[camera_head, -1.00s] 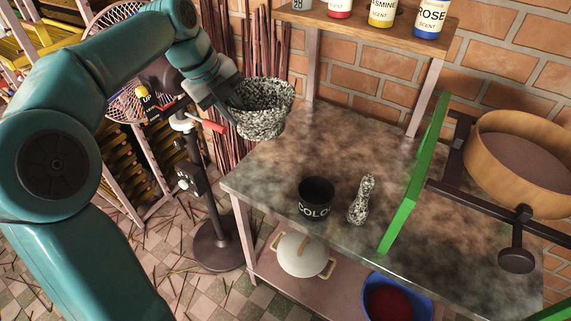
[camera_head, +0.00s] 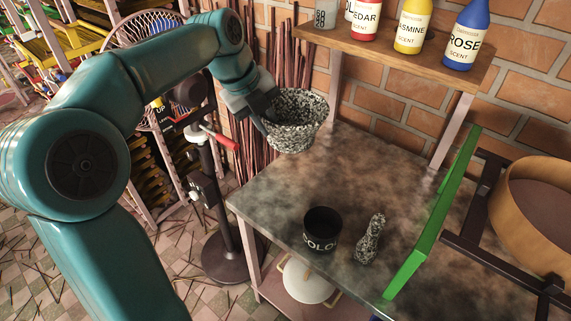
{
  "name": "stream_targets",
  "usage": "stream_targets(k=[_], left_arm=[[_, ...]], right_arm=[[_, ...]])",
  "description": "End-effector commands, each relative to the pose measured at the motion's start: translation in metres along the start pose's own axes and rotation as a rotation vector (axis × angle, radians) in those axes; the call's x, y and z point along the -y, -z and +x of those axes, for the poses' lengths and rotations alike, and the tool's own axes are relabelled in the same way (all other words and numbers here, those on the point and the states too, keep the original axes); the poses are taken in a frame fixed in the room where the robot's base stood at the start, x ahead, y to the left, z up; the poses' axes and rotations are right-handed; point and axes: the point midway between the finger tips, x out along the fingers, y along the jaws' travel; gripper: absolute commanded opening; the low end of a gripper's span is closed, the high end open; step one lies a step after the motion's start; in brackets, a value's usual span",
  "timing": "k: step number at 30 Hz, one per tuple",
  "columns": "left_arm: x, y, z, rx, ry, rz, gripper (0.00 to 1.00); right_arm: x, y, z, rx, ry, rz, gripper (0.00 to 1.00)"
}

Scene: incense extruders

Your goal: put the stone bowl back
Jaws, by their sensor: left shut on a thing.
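The speckled black-and-white stone bowl (camera_head: 297,122) is held in the air above the back left part of the stone-topped table (camera_head: 290,188), roughly upright. My left gripper (camera_head: 268,116) is shut on the bowl's left side; its fingertips are partly hidden by the bowl. A matching speckled pestle (camera_head: 371,240) stands on the table near its front edge. My right gripper is not in view.
A black pot (camera_head: 322,229) with white lettering stands beside the pestle. A green frame (camera_head: 436,215) rises to the right, near a round wooden sieve (camera_head: 538,209). A shelf of scent bottles (camera_head: 410,35) hangs over the table's back. The table's middle is clear.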

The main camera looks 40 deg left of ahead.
Motion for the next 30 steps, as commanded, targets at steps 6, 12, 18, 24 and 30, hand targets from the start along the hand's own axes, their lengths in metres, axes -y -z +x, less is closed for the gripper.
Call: stream_targets(k=[6, 12, 18, 24, 30], left_arm=[[-0.021, 0.001, 0.046, 0.000, 0.002, -0.003, 0.00], [-0.038, 0.000, 0.092, 0.000, 0.001, -0.003, 0.00], [-0.049, -0.001, 0.125, 0.002, 0.004, -0.003, 0.00], [-0.052, -0.001, 0.139, 0.002, 0.004, -0.002, 0.00], [-0.062, -0.002, 0.164, 0.001, 0.002, -0.003, 0.00]], right_arm=[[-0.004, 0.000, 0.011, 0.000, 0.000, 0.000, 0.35], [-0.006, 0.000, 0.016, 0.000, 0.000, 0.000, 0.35], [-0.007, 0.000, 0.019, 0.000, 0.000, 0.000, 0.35], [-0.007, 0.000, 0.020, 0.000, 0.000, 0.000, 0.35], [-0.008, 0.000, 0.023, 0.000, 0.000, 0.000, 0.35]])
